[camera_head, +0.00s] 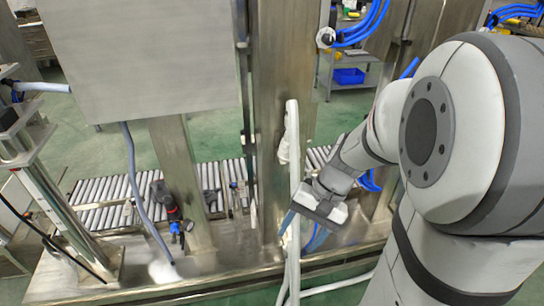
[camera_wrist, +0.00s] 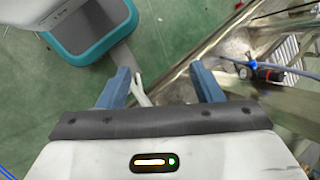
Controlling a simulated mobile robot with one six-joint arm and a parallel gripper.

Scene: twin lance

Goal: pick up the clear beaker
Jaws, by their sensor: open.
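I cannot make out a clear beaker in either view. My gripper (camera_head: 300,230) is at the centre right of the head view, pointing down in front of the metal frame. In the wrist view my gripper (camera_wrist: 164,76) shows two blue fingers spread wide apart. Nothing is held between them; a white pipe-like piece and green floor show through the gap.
A steel machine frame (camera_head: 180,170) with a large grey panel (camera_head: 140,55) fills the left and middle. A roller conveyor (camera_head: 110,192) runs behind it. Pale vertical pipes (camera_head: 293,190) stand close to my gripper. A blue bin (camera_head: 348,76) sits on a shelf behind.

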